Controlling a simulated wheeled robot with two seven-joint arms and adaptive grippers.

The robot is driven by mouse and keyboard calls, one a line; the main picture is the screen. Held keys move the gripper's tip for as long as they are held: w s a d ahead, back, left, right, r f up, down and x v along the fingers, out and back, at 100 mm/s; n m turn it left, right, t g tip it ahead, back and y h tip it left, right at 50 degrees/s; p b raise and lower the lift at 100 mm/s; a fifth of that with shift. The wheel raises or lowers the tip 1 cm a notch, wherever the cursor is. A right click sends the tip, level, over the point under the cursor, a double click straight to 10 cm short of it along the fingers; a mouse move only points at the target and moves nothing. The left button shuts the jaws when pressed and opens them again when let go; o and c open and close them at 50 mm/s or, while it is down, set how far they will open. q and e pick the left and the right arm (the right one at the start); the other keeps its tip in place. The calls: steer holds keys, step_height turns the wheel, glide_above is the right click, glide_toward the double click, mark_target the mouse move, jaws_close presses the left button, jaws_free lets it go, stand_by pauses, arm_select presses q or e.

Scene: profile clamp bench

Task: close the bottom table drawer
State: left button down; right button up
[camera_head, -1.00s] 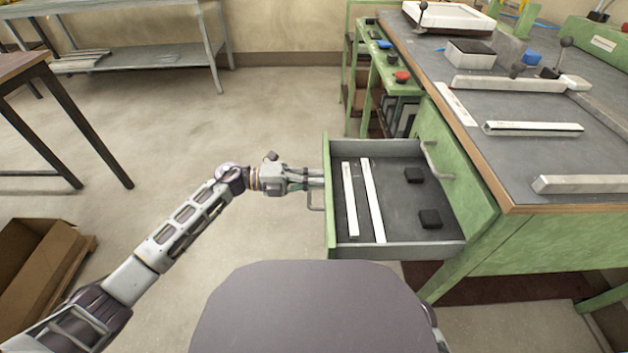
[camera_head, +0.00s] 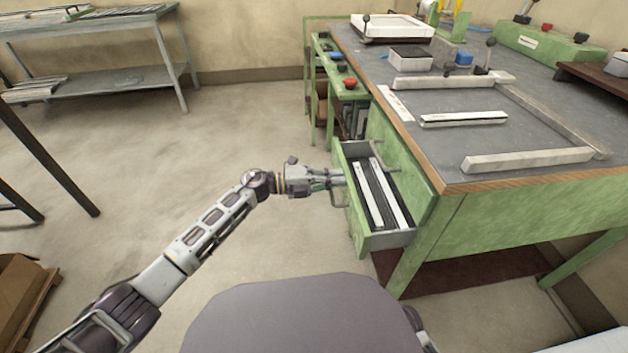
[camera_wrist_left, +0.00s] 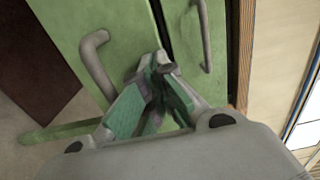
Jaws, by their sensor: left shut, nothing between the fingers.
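The bottom drawer (camera_head: 357,225) of the green bench (camera_head: 500,215) is partly open and sticks out to the left. Two long white bars lie inside it on a dark floor. My left gripper (camera_head: 338,178) is shut and empty, with its fingertips at the outer face of the drawer front, beside the handle (camera_head: 335,198). In the left wrist view the shut fingertips (camera_wrist_left: 163,66) are at the green front, to the right of its handle (camera_wrist_left: 95,65); exact contact is hard to tell. My right gripper is not in view.
Another handle (camera_wrist_left: 205,35) shows past a dark gap in the left wrist view. The bench top holds pale bars, a small box (camera_head: 411,58) and a white tray (camera_head: 392,27). The floor left of the drawer is clear. A cardboard box (camera_head: 22,290) stands at lower left.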

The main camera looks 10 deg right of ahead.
arm_select(q)
steer(key=d, duration=0.5)
steer(key=shift+d, duration=0.4)
steer(key=b, duration=0.1)
glide_above(373, 193)
steer(key=shift+a, duration=0.35)
steer(key=shift+d, duration=0.4)
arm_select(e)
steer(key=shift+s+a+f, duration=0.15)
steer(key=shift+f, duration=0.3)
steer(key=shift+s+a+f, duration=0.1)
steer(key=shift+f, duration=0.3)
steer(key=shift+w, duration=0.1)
arm_select(q)
steer(key=shift+r, duration=0.1)
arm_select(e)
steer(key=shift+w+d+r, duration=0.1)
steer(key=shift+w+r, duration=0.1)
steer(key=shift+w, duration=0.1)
arm_select(q)
steer(key=shift+a, duration=0.1)
